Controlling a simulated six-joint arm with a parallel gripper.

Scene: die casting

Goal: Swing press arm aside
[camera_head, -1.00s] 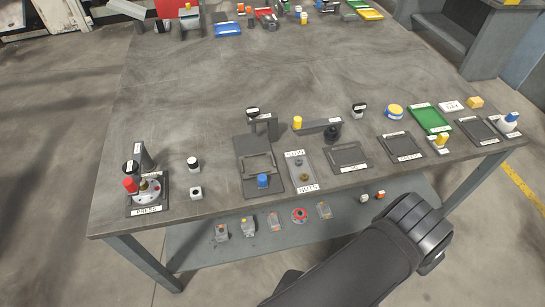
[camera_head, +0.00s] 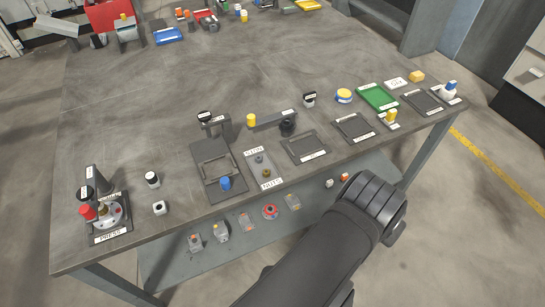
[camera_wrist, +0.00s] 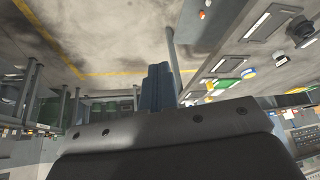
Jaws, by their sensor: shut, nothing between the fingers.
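A small press (camera_head: 104,214) labelled PRESS stands at the table's front left corner, with a red knob (camera_head: 88,212) and a dark upright post. A grey horizontal arm (camera_head: 270,120) with a yellow knob at its left end reaches to a dark round post (camera_head: 288,127) near the table's middle. I cannot tell which of these is the press arm. My gripper (camera_wrist: 160,75) shows in the wrist view, its fingers together and empty, away from the table items. In the head view only my dark arm shows at the lower right; the gripper is hidden there.
A dark fixture with a blue knob (camera_head: 225,184), a tray labelled NUTS (camera_head: 263,168) and flat dark plates (camera_head: 304,147) line the front of the table. A green tray (camera_head: 377,97) lies at the right. A lower shelf holds several small items.

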